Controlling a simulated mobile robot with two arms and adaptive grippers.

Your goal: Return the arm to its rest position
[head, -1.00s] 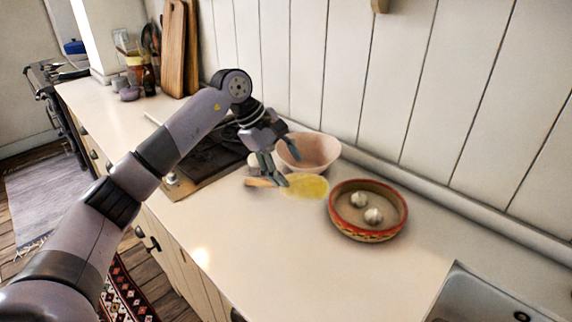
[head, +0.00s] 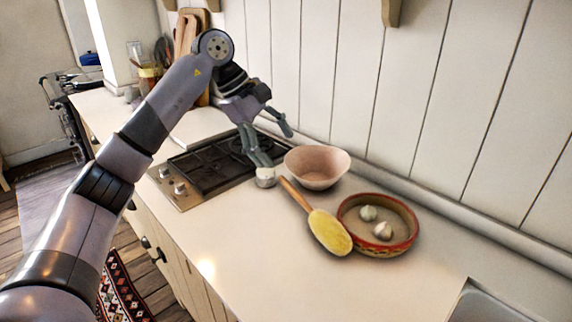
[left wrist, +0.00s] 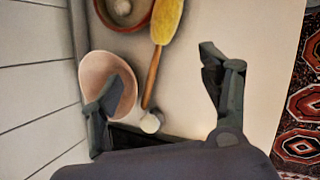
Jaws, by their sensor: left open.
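My left gripper (head: 276,146) is open and empty, raised above the counter near the hob and the pink bowl (head: 318,182). In the left wrist view its two fingers (left wrist: 152,92) stand wide apart, one overlapping the pink bowl. A yellow-headed brush or spoon with a wooden handle (head: 329,232) lies on the counter, its head against or just beside the red-rimmed dish (head: 384,250). The dish holds two pale, garlic-like bulbs (head: 382,231). A small whitish item (head: 265,177) sits by the hob, below the gripper. My right gripper is out of view.
The black gas hob (head: 205,166) is set into the counter under my left arm. Cutting boards (head: 187,32) and jars stand at the back left. A sink (head: 490,304) is at the lower right. The front of the counter (head: 250,260) is clear.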

